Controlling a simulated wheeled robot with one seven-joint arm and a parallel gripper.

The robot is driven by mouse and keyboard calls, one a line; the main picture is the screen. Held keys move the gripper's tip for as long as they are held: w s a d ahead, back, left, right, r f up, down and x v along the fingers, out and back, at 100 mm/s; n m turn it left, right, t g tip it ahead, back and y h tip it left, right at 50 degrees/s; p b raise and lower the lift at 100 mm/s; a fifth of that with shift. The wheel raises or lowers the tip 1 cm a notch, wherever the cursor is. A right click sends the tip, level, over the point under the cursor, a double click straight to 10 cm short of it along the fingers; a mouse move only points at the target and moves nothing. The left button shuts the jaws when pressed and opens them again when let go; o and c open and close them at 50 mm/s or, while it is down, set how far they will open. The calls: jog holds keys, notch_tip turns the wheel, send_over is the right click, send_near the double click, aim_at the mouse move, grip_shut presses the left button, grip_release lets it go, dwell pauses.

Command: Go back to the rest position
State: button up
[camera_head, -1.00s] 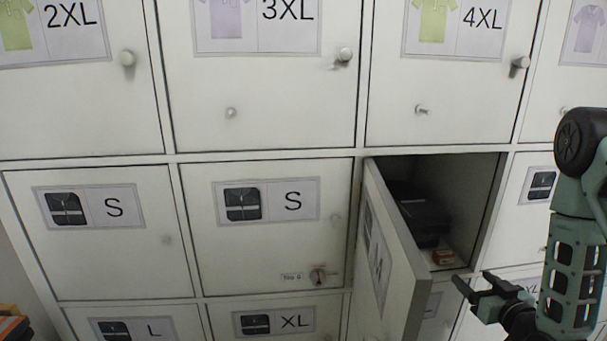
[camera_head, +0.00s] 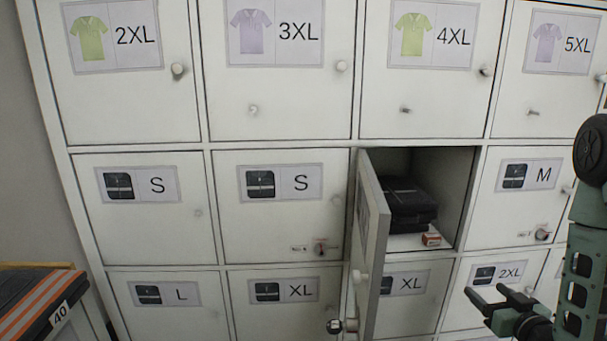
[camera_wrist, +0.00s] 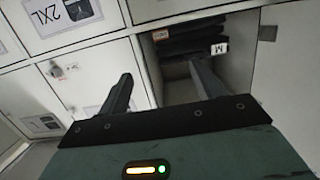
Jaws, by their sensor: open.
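My gripper (camera_head: 497,294) is at the lower right of the head view, in front of the 2XL door (camera_head: 497,274). Its two fingers are apart with nothing between them, and it touches no door there. In the wrist view my gripper (camera_wrist: 160,82) also shows open and empty, with the open compartment beyond its fingers.
Closed white locker doors with size labels surround the opening, such as the S door (camera_head: 280,230) and the M door (camera_head: 520,215). Their knobs stick out. A stack of dark garments with orange stripes (camera_head: 40,305), tagged 40, is at the lower left.

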jog(key=s+a+r+n+g+p, duration=0.3)
jog(key=s+a+r+g, duration=0.5)
jog(key=s+a+r, duration=0.3)
jog(key=s+a+r+n+g+p, duration=0.4)
jog(key=s+a+r+g+p, duration=0.2)
jog(key=s+a+r, duration=0.5)
jog(key=s+a+g, duration=0.2)
jog(key=s+a, duration=0.3)
jog(key=a, duration=0.2)
jog(key=shift+s+r, duration=0.15)
jog(key=shift+r, duration=0.25)
